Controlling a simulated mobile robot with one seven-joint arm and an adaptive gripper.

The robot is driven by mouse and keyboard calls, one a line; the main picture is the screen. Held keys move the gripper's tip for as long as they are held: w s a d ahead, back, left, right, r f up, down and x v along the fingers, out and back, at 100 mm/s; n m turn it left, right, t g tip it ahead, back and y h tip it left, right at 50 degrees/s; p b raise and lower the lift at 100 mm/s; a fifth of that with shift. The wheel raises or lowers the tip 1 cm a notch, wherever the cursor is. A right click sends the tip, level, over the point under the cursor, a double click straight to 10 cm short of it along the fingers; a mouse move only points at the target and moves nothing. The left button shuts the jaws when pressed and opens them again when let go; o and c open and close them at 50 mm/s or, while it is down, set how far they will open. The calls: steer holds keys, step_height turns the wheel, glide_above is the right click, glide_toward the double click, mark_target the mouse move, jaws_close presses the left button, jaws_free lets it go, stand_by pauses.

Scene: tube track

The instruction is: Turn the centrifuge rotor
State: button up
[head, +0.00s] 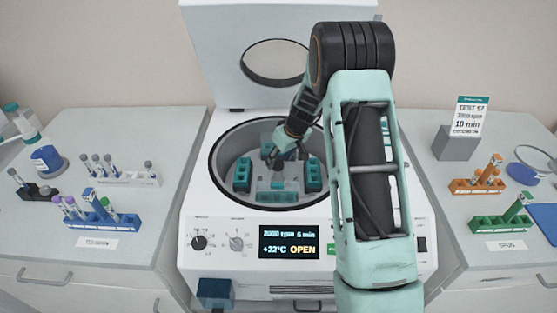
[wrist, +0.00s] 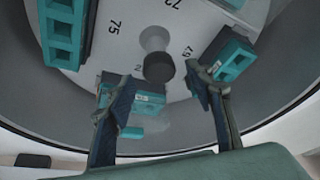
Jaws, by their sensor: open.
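The centrifuge (head: 200,225) stands in the middle of the head view with its lid (head: 215,60) raised. Its display reads OPEN. The rotor (head: 262,178) lies inside the round bowl and carries several teal tube buckets (head: 314,176). In the wrist view the rotor plate (wrist: 115,45) shows printed numbers, a dark central knob (wrist: 158,67) and teal buckets (wrist: 60,32). My gripper (head: 276,158) is down in the bowl. In the wrist view its two fingers (wrist: 165,90) are spread apart, with a bucket partly behind the left finger. I see nothing held between them.
The bowl rim (head: 222,140) surrounds my gripper closely. The left bench holds a blue rack (head: 100,213) and a white rack (head: 130,178) with tubes. The right bench holds an orange rack (head: 478,186), a green rack (head: 500,222) and a sign (head: 468,117) reading 10 min.

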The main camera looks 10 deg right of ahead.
steer(key=shift+x, duration=1)
steer(key=shift+c, duration=0.7)
jaws_close()
